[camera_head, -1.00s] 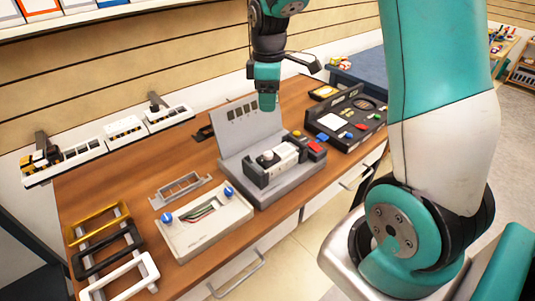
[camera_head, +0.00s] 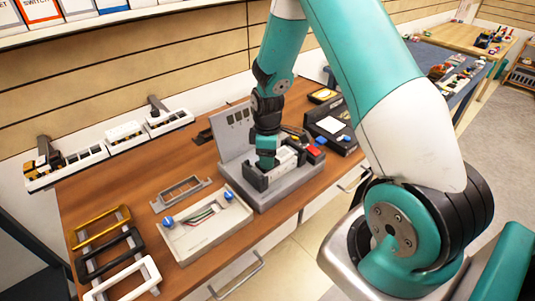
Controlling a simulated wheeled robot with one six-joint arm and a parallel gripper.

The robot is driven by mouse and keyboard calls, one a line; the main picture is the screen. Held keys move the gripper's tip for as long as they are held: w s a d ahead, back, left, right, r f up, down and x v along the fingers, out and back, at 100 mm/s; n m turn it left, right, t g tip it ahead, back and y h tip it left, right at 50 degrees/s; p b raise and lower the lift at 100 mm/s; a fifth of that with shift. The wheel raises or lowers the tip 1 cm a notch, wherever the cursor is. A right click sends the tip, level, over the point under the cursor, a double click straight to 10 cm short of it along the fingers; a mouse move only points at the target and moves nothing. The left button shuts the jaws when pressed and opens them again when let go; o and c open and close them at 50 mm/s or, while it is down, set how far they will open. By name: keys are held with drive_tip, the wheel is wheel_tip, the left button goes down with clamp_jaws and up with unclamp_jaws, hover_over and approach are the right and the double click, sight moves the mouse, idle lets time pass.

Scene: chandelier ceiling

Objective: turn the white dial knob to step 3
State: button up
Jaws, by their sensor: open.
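The white module (camera_head: 285,159) sits in a dark holder (camera_head: 256,181) on the grey stand (camera_head: 285,192) with an upright back plate. My gripper (camera_head: 266,163) points down over the left end of this module, where a white round knob showed earlier. The knob is now hidden behind my gripper. My gripper is open. I cannot tell whether its fingers touch the knob or which step the dial is at.
A beige box with blue knobs (camera_head: 205,232) stands on the wooden table (camera_head: 150,190) to the left of the stand. Several frames (camera_head: 103,253) lie at the front left. A black panel (camera_head: 330,126) stands at right. A white rail (camera_head: 125,134) runs along the back.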

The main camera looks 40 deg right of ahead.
drive_tip(key=shift+f, duration=0.1)
drive_tip(key=c, duration=1)
